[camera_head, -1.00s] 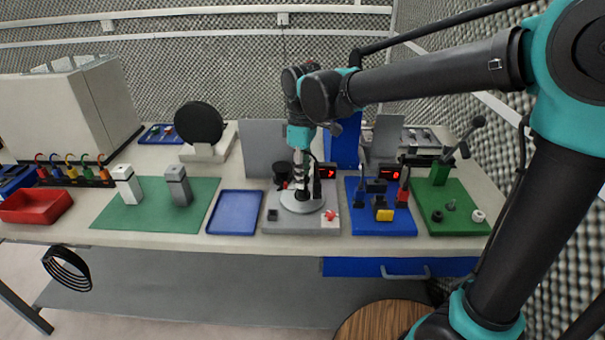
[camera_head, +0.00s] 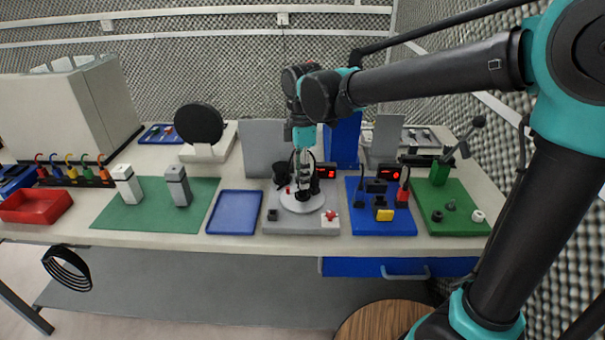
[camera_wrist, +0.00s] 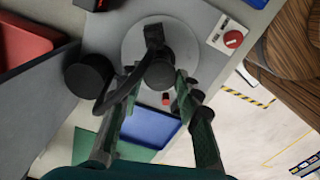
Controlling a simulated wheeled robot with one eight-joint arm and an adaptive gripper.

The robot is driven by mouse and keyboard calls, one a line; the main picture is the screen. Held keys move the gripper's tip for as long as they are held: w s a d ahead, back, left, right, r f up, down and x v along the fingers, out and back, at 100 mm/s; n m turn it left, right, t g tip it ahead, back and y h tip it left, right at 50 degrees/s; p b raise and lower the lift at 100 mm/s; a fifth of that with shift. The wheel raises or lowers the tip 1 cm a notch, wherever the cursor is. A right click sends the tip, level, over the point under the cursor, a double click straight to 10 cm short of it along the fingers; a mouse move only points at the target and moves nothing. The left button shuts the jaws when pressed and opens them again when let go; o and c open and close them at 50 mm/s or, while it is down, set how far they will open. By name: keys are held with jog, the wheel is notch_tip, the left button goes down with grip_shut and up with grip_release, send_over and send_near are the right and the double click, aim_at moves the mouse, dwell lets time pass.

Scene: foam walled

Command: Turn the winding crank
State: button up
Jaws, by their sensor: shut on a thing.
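The winding crank sits on a pale round disc (camera_head: 302,203), fixed on a grey base plate (camera_head: 275,226). In the wrist view the disc (camera_wrist: 132,42) carries a black block and arm (camera_wrist: 154,36), with a dark round knob (camera_wrist: 160,75) at the near end. My gripper (camera_head: 303,186) points down over the disc in the head view, and its fingers hide much of the crank. In the wrist view my gripper (camera_wrist: 158,78) has one finger on each side of the knob and is shut on it.
A black cylinder (camera_wrist: 90,75) stands close to the disc, left of my fingers. A red button (camera_wrist: 233,39) sits on a white block on the plate. A blue board with fixtures (camera_head: 365,222) is to the right, an empty blue tray (camera_head: 235,212) to the left.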

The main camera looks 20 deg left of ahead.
jog(key=shift+n, duration=8.1)
jog(key=shift+n, duration=0.4)
jog(key=o, duration=1.2)
jog(key=shift+c, duration=0.2)
jog(key=shift+r, duration=0.1)
notch_tip(320, 180, up, 12)
